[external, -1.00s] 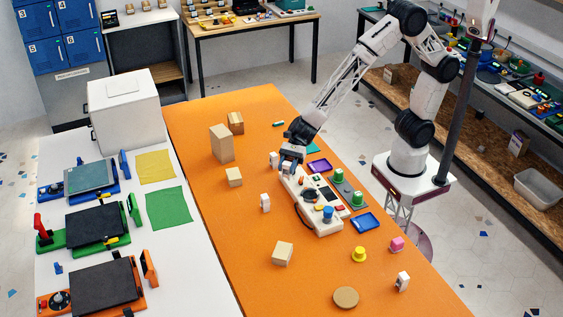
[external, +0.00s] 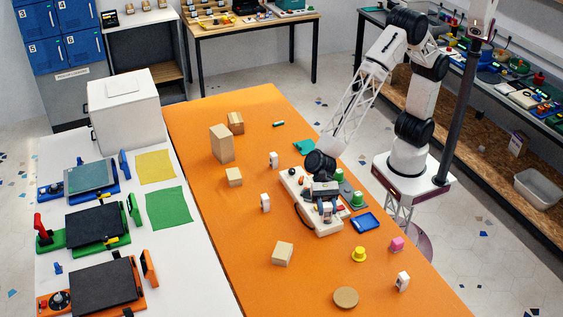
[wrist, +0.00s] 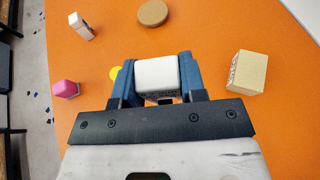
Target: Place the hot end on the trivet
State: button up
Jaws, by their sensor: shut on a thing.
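My gripper (external: 327,207) is over the near end of the cream control panel, tilted downward. In the wrist view its two blue fingers (wrist: 158,80) are shut on a white block (wrist: 157,73) with small dark print low on its face. I take this block for the hot end; the print is too small to read. The trivet, a round flat brown disc (external: 345,297), lies on the orange table near its front. It also shows at the top of the wrist view (wrist: 153,13), beyond the held block and apart from it. Nothing is on the trivet.
A pink piece (external: 397,243) and another white block (external: 402,282) stand right. The control panel (external: 300,197) is beneath my arm. Table around the trivet is clear.

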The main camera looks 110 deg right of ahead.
jog(key=s+a+f+n+g, duration=0.15)
jog(key=s+a, duration=0.25)
jog(key=a, duration=0.4)
jog(key=s+a+n+g, duration=0.2)
jog(key=s+a+g, duration=0.15)
jog(key=a, duration=0.45)
jog(key=shift+t, duration=0.4)
notch_tip(320, 180, down, 4)
jog(key=shift+w+d+f, duration=0.1)
jog(key=shift+f, duration=0.15)
jog(key=shift+w, duration=0.1)
send_over(346, 296)
jog(key=shift+f, duration=0.75)
jog(key=shift+f+y, duration=0.3)
jog(key=shift+f, duration=1.4)
jog(key=shift+f, duration=0.2)
